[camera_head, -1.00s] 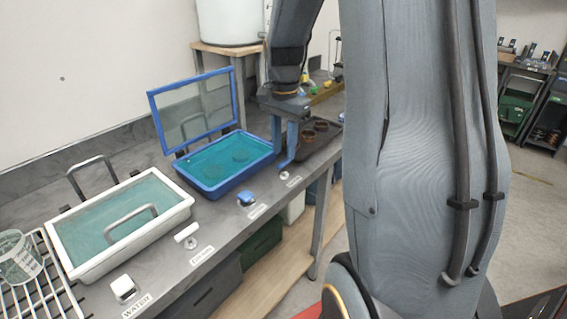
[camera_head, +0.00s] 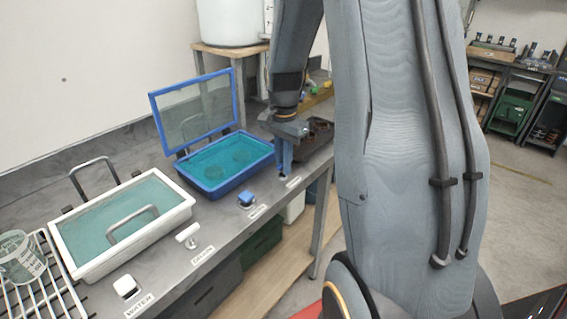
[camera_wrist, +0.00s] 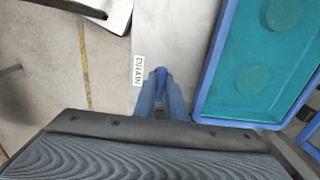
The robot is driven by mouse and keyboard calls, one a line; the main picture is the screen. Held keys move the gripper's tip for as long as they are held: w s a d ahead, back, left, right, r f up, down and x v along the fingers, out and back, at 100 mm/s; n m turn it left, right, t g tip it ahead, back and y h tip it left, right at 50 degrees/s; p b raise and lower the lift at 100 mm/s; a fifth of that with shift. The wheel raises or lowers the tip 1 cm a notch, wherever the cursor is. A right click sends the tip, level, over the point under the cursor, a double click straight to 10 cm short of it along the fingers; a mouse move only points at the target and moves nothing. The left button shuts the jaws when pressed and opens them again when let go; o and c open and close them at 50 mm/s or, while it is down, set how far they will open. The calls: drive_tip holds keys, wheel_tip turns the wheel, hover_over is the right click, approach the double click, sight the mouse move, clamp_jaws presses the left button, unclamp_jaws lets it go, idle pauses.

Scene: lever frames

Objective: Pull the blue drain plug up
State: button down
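The blue drain plug (camera_wrist: 161,72) shows as a small bright blue piece between my fingertips in the wrist view, beside the DRAIN label (camera_wrist: 138,70). My gripper (camera_wrist: 160,82) points down at the counter with its two blue-grey fingers close together, closed around the plug. In the head view my gripper (camera_head: 284,165) is at the counter's front edge, right of the blue basin (camera_head: 228,186). The fingers hide most of the plug there. A small dark spot shows under the fingertips; I cannot tell whether the plug is raised.
A blue-capped knob (camera_head: 247,199) and a white T-handle (camera_head: 188,235) stand along the front edge. A white basin (camera_head: 125,225) with grey handles is at left. A dark tray (camera_head: 318,135) sits behind my gripper. The basin's blue frame lid (camera_head: 196,108) stands open.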

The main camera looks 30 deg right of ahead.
wheel_tip(320, 180, up, 3)
drive_tip(key=shift+f+p, duration=0.15)
drive_tip(key=shift+p, duration=0.9)
drive_tip(key=c, duration=1.8)
unclamp_jaws()
drive_tip(key=shift+f, duration=0.1)
wheel_tip(320, 180, up, 8)
drive_tip(key=b, duration=0.1)
drive_tip(key=shift+b, duration=0.35)
drive_tip(key=shift+f, duration=0.1)
